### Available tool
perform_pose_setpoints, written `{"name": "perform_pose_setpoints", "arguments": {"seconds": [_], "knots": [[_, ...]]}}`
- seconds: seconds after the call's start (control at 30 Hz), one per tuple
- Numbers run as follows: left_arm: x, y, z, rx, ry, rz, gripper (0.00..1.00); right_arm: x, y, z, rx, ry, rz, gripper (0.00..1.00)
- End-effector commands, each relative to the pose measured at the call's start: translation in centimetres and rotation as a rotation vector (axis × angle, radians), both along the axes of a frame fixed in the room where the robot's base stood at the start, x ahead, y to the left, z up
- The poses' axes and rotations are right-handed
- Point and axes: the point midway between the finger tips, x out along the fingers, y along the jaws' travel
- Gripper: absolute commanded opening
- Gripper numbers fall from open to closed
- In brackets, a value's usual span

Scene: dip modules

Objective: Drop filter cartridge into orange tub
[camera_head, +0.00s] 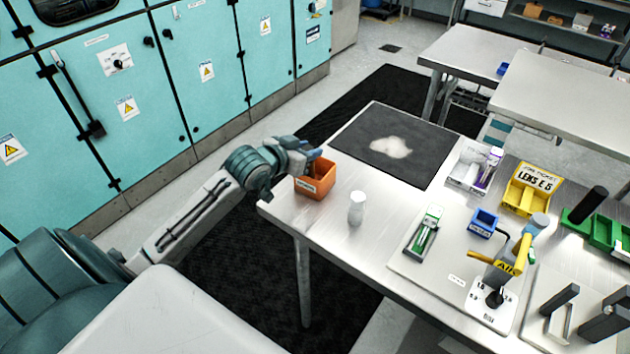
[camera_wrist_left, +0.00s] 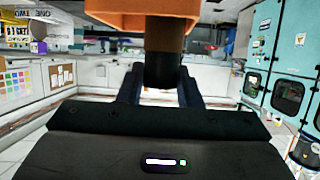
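The orange tub (camera_head: 315,187) stands at the table's near left corner. My left gripper (camera_head: 312,156) is at its rear upper edge. In the left wrist view, my left gripper (camera_wrist_left: 161,82) has a dark cylinder, apparently the filter cartridge (camera_wrist_left: 163,68), between its fingers, with no clear gap at the sides. The cartridge's brownish part overlaps the orange tub (camera_wrist_left: 110,12) at the top of that view. I cannot tell how far the cartridge is inside the tub. In the head view the cartridge is hidden by the gripper. My right gripper is not in view.
A white bottle-like cylinder (camera_head: 357,208) stands right of the tub. A dark mat (camera_head: 425,172) with a pale patch lies behind. A white board (camera_head: 412,262), a blue bin (camera_head: 483,222), a yellow bin (camera_head: 525,192) and green bins (camera_head: 603,232) fill the right side.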

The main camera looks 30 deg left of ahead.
Motion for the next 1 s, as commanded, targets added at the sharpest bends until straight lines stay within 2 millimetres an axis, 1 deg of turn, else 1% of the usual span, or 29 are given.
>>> {"name": "perform_pose_setpoints", "arguments": {"seconds": [0.03, 0.07, 0.1, 0.13, 0.4, 0.53, 0.67, 1.0], "knots": [[0.0, 0.0, 0.0, 0.0, 0.0, 0.0, 0.39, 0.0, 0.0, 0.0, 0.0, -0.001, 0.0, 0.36], [0.0, 0.0, 0.0, 0.0, 0.0, 0.0, 0.45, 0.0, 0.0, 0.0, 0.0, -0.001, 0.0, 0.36], [0.0, 0.0, 0.0, 0.0, 0.0, 0.0, 0.53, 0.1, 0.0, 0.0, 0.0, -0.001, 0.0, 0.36], [0.0, 0.0, 0.0, 0.0, 0.0, 0.0, 0.57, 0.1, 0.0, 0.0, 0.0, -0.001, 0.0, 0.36], [0.0, 0.0, 0.0, 0.0, 0.001, 0.0, 0.57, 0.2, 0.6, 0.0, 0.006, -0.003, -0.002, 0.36], [-0.5, 0.1, 0.1, 0.003, 0.001, 0.0, 0.57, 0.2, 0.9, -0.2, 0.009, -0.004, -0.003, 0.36], [-1.7, 0.3, 0.6, 0.007, 0.0, -0.002, 0.57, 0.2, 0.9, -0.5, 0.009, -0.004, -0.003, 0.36], [-5.6, 0.8, 2.2, 0.008, 0.002, -0.001, 0.57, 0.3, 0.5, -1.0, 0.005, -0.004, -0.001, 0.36]]}}
